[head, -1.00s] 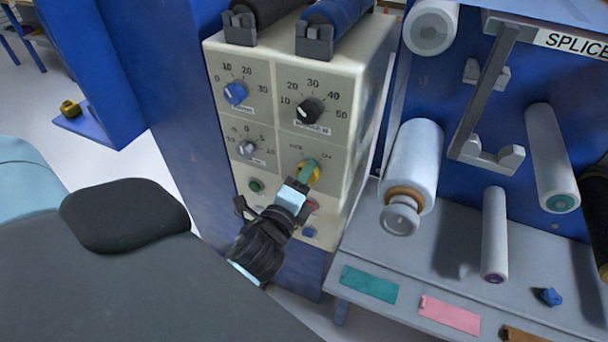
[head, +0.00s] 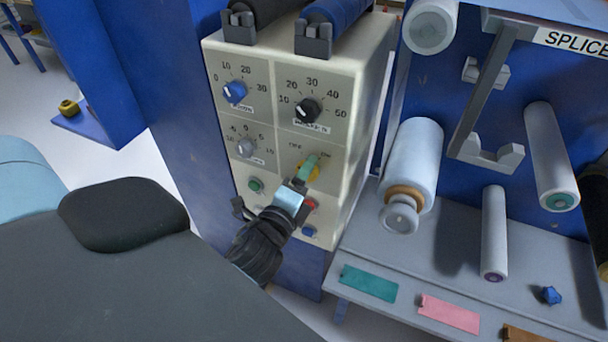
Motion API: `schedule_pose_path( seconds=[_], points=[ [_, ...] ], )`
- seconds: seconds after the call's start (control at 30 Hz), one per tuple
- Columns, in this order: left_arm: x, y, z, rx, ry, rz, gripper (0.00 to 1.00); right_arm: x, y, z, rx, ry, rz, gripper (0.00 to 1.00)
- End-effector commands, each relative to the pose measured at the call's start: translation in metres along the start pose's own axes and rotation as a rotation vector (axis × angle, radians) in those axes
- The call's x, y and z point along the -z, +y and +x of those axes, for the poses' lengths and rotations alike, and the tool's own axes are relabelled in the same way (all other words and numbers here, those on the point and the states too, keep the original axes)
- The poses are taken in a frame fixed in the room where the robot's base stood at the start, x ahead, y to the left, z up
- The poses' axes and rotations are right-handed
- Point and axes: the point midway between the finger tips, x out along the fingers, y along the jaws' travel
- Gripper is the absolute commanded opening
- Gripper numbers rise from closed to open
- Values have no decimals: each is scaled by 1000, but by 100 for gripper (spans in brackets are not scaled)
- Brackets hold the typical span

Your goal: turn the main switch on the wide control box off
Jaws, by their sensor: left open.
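The wide control box (head: 350,150) is cream-coloured and stands upright on a blue frame, its front panel facing me. The main switch is a green handle (head: 308,168) on a yellow round base (head: 315,174), low on the right of the panel, with OFF and ON marks above it. The handle points up and to the right, toward the ON mark. My left gripper (head: 290,192) is open, just below and in front of the switch. It hides the lower part of the switch; whether it touches the handle I cannot tell. My right gripper is not in view.
Green (head: 255,184), red (head: 310,205) and blue (head: 309,231) buttons lie close around my gripper. A grey shelf (head: 410,260) with rollers stands at the right.

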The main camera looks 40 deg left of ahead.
Motion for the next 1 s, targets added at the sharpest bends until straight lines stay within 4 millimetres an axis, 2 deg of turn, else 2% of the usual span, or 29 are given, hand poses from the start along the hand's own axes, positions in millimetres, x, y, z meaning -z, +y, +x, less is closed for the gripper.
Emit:
schedule_pose_path(
  seconds=[0.3, 0.5, 1.0],
  points=[
    [1, 3, -47, -5, 1, -1, 68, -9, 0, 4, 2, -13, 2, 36],
    [0, 2, -68, -3, 1, -1, 68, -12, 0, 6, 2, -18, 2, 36],
    [0, 0, -73, 0, 0, -1, 68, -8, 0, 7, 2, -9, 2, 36]
  ],
)
